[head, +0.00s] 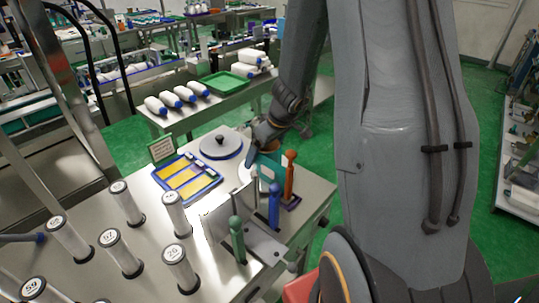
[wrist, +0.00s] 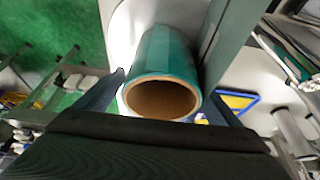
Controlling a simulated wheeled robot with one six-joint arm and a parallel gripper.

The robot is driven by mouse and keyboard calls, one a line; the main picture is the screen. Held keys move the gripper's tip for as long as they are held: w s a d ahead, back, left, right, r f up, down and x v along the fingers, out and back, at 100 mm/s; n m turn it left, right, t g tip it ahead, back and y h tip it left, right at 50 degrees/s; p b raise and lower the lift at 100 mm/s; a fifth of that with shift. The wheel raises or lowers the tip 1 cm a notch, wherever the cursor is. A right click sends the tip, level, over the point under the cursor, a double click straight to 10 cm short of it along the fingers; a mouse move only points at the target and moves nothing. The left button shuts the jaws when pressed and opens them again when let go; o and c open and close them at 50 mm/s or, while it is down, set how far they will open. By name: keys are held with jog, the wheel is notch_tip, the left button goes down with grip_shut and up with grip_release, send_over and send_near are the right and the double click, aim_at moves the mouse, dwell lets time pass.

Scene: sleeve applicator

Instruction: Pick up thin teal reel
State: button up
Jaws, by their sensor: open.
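The teal reel (wrist: 163,75) stands in the wrist view with its open brown core facing the camera. My gripper (wrist: 160,92) is open, with one dark finger on each side of the reel. I cannot tell whether either finger touches it. In the head view the teal reel (head: 268,168) is partly hidden behind my gripper (head: 254,150) and the tools in front of it. The reel sits at the back right of the steel table, on or by a white round base (head: 246,172).
Upright orange (head: 290,176), blue (head: 274,206) and green (head: 237,240) handles stand close in front of the reel, by a metal bracket (head: 215,222).

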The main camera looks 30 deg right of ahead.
jog(key=shift+w+f, duration=0.2)
jog(key=shift+f, duration=0.3)
jog(key=c, duration=1.3)
jog(key=shift+o, duration=0.2)
jog(key=shift+r, duration=0.15)
